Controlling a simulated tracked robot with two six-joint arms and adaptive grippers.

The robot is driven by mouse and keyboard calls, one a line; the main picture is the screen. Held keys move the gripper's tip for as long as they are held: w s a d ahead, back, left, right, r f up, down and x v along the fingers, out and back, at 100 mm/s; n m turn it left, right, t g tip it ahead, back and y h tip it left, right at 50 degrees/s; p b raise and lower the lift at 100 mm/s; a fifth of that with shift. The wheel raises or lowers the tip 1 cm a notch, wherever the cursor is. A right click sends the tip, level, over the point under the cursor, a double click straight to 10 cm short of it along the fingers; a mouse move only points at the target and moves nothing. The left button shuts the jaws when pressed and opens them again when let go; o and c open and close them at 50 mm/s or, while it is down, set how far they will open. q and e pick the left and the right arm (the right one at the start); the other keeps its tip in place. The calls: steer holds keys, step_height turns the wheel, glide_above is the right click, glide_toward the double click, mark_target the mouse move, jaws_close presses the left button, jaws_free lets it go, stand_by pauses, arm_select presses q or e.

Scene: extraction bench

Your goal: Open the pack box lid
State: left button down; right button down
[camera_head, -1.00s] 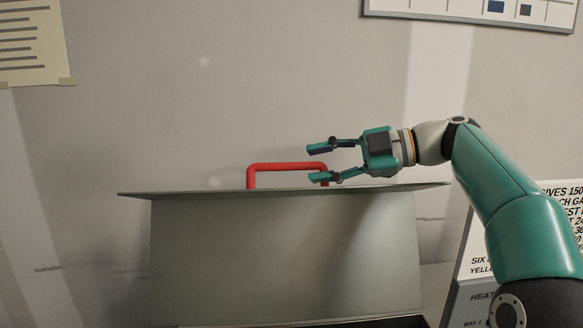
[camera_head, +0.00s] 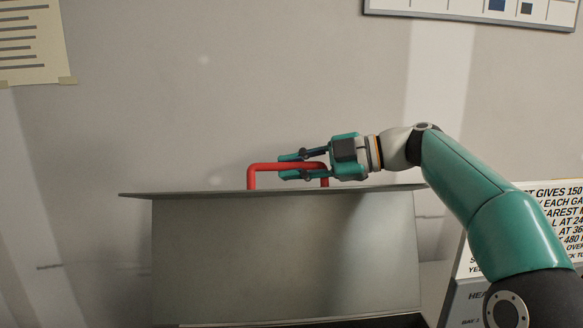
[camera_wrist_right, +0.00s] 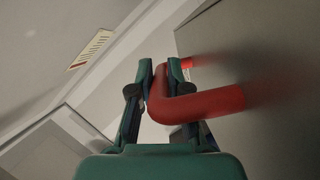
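The pack box (camera_head: 250,260) is a grey box in the middle of the head view. Its thin grey lid (camera_head: 190,195) lies flat across the top and is seen nearly edge-on. A red bar handle (camera_head: 262,167) stands up from the lid. My right gripper (camera_head: 290,166) reaches in from the right, one finger above and one below the bar. In the right wrist view the red handle (camera_wrist_right: 160,100) passes between the two fingers (camera_wrist_right: 160,75), which look closed against it. My left gripper is not in view.
A white sign with black text (camera_head: 555,200) stands at the right, partly behind my right arm. A paper notice (camera_head: 35,45) and a framed board (camera_head: 480,10) hang on the wall behind. The space above the lid's left part is clear.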

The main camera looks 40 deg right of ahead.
stand_by(0.3)
steer(key=shift+s+a+f+b, duration=0.1)
steer(key=shift+s+b, duration=0.05)
steer(key=shift+b, duration=0.25)
steer(key=shift+n+t, duration=0.5)
steer(key=shift+n, duration=0.4)
steer(key=s+a+b, duration=0.1)
steer(key=b, duration=0.1)
steer(key=s+a+b, duration=0.1)
steer(key=b, duration=0.2)
steer(key=s+a+b, duration=0.1)
steer(key=s+b, duration=0.1)
steer(key=b, duration=0.1)
steer(key=shift+a+r, duration=0.2)
steer(key=shift+r, duration=0.15)
steer(key=shift+s+a+r, duration=0.2)
steer(key=shift+s+a, duration=0.05)
steer(key=shift+s, duration=0.05)
steer(key=shift+r, duration=0.1)
steer(key=c, duration=1.1)
jaws_free()
steer(key=shift+c, duration=0.2)
